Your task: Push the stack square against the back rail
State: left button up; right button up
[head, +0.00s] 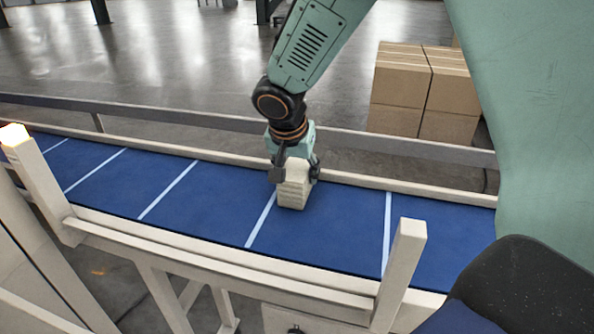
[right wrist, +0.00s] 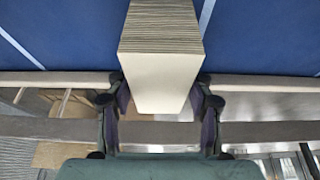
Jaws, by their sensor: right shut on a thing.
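The stack (head: 292,193) is a pale block with fine layered lines on its side. It is on the blue belt (head: 330,213), near the back rail (head: 360,183), just right of a white stripe. My right gripper (head: 295,174) reaches down over the rail and is shut on the stack, one finger on each side. In the right wrist view the stack (right wrist: 160,75) sits between the two fingers (right wrist: 160,110), its plain top face towards the camera. Whether the stack touches the rail is hidden by the gripper. My left gripper is not in view.
White stripes divide the belt into sections, and the other sections in view are empty. A front rail with a post (head: 402,265) runs along the near side. A grey guard bar (head: 230,122) runs behind the belt. Cardboard boxes (head: 420,90) stand on the floor beyond.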

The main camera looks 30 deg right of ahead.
jog(key=shift+s+a+f+b, duration=0.1)
jog(key=shift+b, duration=0.3)
dwell(0.9)
jog(key=o, duration=1.2)
jog(key=shift+o, duration=0.2)
jog(key=v, duration=1.2)
